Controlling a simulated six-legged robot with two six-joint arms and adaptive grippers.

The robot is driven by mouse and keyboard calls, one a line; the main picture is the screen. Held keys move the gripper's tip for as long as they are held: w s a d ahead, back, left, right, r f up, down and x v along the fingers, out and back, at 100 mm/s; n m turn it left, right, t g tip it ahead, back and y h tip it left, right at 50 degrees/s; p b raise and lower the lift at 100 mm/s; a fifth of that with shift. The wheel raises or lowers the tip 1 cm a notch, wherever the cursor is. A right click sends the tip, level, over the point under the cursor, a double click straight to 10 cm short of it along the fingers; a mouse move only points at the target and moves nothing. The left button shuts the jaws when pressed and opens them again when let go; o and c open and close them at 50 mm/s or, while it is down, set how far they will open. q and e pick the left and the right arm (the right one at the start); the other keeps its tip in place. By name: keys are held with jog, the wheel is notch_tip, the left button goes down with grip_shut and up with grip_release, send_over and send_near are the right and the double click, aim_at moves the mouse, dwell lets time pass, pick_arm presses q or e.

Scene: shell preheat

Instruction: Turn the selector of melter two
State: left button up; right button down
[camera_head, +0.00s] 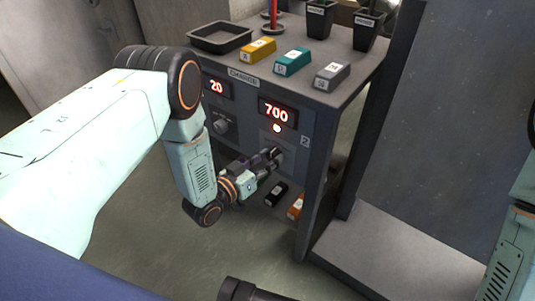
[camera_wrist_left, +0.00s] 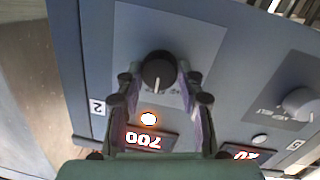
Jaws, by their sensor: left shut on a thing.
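The selector of melter two (camera_wrist_left: 158,70) is a round dark knob with a white pointer mark, on a grey panel marked 2. My left gripper (camera_head: 276,154) reaches the front panel from the left and is shut on this knob, with one finger on each side of it in the left wrist view (camera_wrist_left: 160,79). In that upside-down view the pointer points down towards the lit lamp. The melter two display (camera_head: 277,111) reads 700, and the lamp (camera_head: 277,128) under it glows. My right gripper is not seen.
Another knob (camera_head: 223,126) sits to the left under a display (camera_head: 217,88) reading 20. On the cabinet top are a black tray (camera_head: 220,48), yellow, teal (camera_head: 292,62) and grey blocks, and black cups. More blocks lie low at the cabinet. A grey upright panel (camera_head: 455,110) stands at right.

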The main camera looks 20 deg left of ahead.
pick_arm(q)
jog(key=m+p, duration=0.2)
jog(key=m, duration=0.2)
jog(key=shift+d+r+y, duration=0.1)
jog(key=shift+r+y, duration=0.05)
jog(key=shift+y, duration=0.15)
jog(key=m+y+p, duration=0.1)
jog(key=m+p, duration=0.1)
jog(key=m, duration=0.2)
jog(key=shift+m, duration=0.3)
jog(key=o, duration=1.2)
jog(key=v, duration=1.2)
jog(key=shift+d+f, duration=0.1)
jog(key=shift+f, duration=0.15)
